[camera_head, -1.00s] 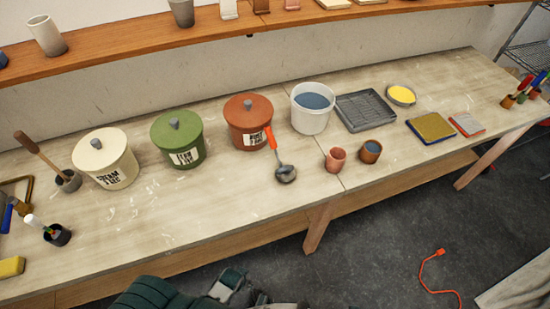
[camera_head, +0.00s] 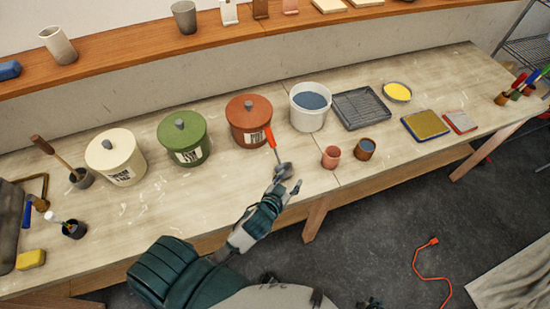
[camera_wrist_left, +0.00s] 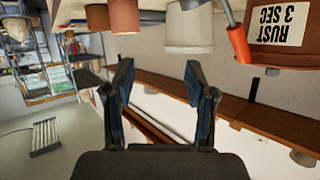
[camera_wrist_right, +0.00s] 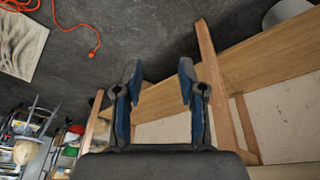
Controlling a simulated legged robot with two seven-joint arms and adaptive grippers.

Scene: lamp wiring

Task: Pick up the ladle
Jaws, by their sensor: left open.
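The ladle (camera_head: 269,138) leans with its orange handle against the rust-red lidded jar (camera_head: 248,122). Its grey bowl rests on the table and is partly hidden by my left gripper. My left gripper (camera_head: 288,184) is open and empty, just in front of the bowl at the table's front part. In the left wrist view the orange handle (camera_wrist_left: 238,43) shows at the upper right, outside the fingers of my left gripper (camera_wrist_left: 158,72). My right gripper (camera_wrist_right: 160,72) is open and empty in the right wrist view, over the floor and below the table; the ladle is not in that view.
Green (camera_head: 183,140) and cream (camera_head: 116,158) jars stand left of the rust-red one. A white bucket (camera_head: 310,108) stands right of it. A pink cup (camera_head: 331,157) and a brown cup (camera_head: 365,149) stand close to the right of my left gripper. A shelf (camera_head: 220,30) runs behind.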

